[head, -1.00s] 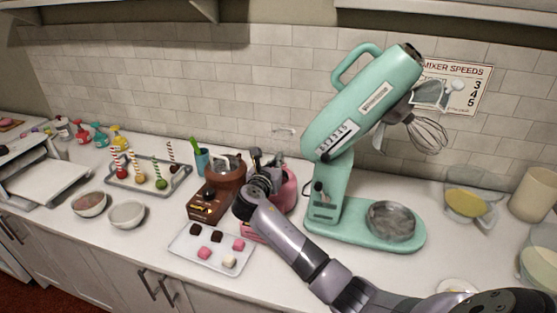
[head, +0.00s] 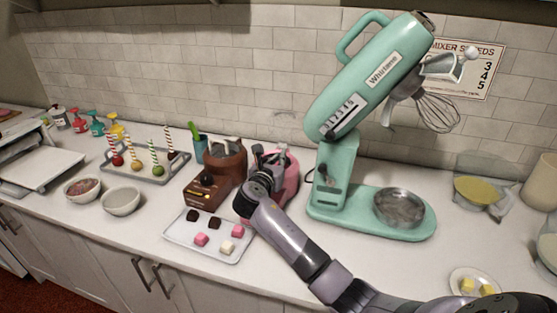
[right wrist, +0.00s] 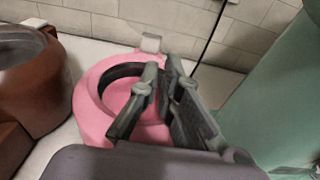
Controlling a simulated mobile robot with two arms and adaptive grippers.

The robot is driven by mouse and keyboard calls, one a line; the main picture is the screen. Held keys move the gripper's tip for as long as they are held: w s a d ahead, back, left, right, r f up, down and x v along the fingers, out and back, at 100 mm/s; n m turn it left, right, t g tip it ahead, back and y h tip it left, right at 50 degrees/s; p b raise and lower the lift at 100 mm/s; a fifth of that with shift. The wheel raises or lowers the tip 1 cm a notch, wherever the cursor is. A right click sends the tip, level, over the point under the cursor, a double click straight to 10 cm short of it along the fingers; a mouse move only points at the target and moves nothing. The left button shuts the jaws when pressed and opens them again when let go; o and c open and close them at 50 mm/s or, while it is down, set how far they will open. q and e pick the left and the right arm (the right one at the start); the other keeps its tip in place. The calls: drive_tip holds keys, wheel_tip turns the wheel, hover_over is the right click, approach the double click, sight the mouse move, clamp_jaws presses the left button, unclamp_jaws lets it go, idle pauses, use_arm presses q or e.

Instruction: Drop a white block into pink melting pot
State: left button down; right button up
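The pink melting pot (head: 289,184) stands on the counter, left of the mixer. My right gripper (head: 268,157) is over the pot's top and partly hides it. In the right wrist view the two fingers (right wrist: 161,70) are apart, over the pink pot (right wrist: 90,104) and its dark opening. I see no block between them; the pot's inside is mostly hidden. One white block (head: 226,247) lies at the front of the white tray (head: 180,241), with two brown and two pink blocks. My left gripper is not in view.
The brown melting pot (head: 226,166) stands just left of the pink pot; it also shows in the right wrist view (right wrist: 30,85). The green mixer (head: 335,170) with a metal bowl (head: 399,209) is close on the right. Two small bowls and a cake-pop tray (head: 146,176) are further left.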

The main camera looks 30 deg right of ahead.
drive_tip(key=o, duration=0.3)
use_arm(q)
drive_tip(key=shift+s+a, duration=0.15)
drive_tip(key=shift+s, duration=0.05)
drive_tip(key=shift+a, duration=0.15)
use_arm(e)
drive_tip(key=v, duration=1.2)
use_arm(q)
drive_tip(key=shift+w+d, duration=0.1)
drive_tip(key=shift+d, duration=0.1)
